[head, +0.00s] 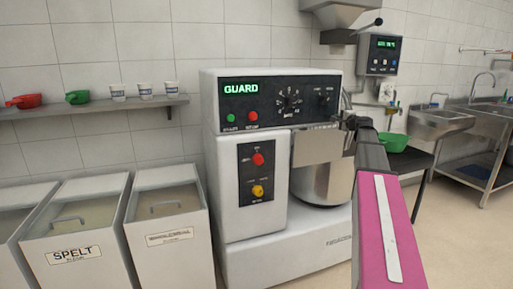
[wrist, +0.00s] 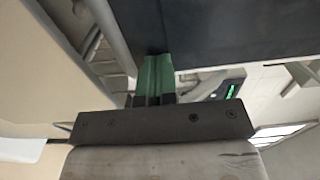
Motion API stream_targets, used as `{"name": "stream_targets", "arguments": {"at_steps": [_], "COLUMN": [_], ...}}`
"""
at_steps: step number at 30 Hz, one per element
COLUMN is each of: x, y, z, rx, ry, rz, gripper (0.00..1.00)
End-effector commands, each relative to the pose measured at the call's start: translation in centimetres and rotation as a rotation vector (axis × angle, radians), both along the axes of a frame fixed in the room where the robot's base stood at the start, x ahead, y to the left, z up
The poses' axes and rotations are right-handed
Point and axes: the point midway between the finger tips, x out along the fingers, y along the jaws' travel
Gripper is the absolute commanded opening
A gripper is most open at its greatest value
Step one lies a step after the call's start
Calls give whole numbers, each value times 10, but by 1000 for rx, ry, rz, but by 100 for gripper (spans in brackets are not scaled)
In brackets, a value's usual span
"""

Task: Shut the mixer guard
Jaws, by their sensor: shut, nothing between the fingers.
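The mixer (head: 262,160) is a large white machine in the middle of the head view. Its display (head: 241,88) reads GUARD in green. A steel bowl (head: 325,182) sits under its head on the right. A pale metal panel (head: 316,147) above the bowl looks like the guard; my arm partly hides this area, so its exact position is unclear. My gripper (head: 350,122) is a small dark shape at the mixer's right side, by the bowl. In the wrist view its green fingers (wrist: 155,80) are together and empty, close to a dark surface (wrist: 235,30); contact is unclear.
Flour bins (head: 76,222) stand left of the mixer, below a shelf (head: 92,108) with scoops and cups. A green bowl (head: 394,142) rests on a dark stand at right. A control box (head: 380,54) hangs on the wall. Sinks (head: 440,122) are farther right; the floor there is clear.

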Motion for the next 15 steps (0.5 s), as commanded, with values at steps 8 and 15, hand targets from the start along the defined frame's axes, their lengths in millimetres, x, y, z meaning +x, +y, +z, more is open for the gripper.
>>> {"name": "stream_targets", "arguments": {"at_steps": [8, 15], "x": [1, 7], "y": [-2, -17], "z": [0, -2], "rx": [0, 0], "ry": [0, 0], "rz": [0, -2], "gripper": [0, 0]}}
